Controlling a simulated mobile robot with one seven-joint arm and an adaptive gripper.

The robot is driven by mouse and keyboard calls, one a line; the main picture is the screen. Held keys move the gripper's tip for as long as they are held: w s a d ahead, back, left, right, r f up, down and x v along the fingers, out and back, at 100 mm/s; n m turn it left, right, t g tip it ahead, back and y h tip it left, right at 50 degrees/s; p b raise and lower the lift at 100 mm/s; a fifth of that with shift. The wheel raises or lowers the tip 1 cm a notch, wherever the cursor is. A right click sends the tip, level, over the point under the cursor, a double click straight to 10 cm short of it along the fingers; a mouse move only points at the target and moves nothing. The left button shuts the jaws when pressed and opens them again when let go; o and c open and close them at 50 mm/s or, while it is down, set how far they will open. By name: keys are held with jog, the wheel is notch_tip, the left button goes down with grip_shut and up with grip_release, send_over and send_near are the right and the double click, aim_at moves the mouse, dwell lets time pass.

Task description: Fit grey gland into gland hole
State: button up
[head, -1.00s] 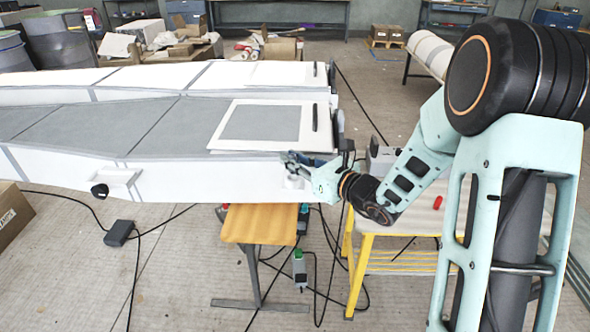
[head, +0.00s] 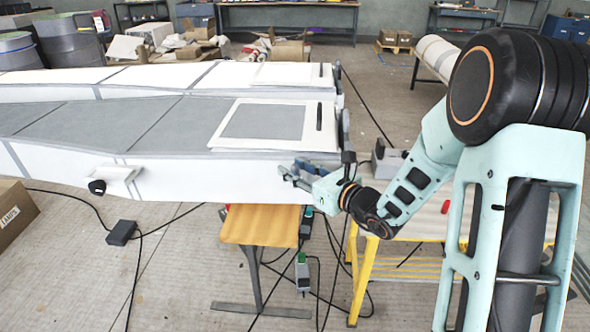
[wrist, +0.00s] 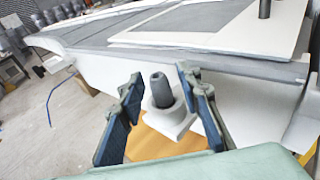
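In the wrist view, a dark grey gland (wrist: 160,91) stands upright, leaning slightly, in or on a white block (wrist: 168,121) at the side of the white mould. The hole is covered by the gland, and I cannot tell how deep it sits. My gripper (wrist: 162,100) is open, its two dark fingers apart on either side of the gland with visible gaps. In the head view my gripper (head: 290,172) is beside the near side wall of the mould (head: 240,178), close to its right end. The gland is not clear there.
A white-framed grey panel (head: 262,121) lies on the mould top, with a dark bar on its right edge. A wooden stool (head: 262,226) is below the gripper. A yellow-framed table (head: 362,275) stands to the right. Black cables cross the floor.

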jog(key=shift+r, duration=0.1)
jog(key=shift+s+d+r, duration=0.1)
jog(key=shift+s+d, duration=0.05)
jog(key=shift+d, duration=0.05)
jog(key=v, duration=1.1)
jog(key=shift+s+p, duration=0.25)
jog(key=shift+p, duration=0.15)
jog(key=shift+d, duration=0.1)
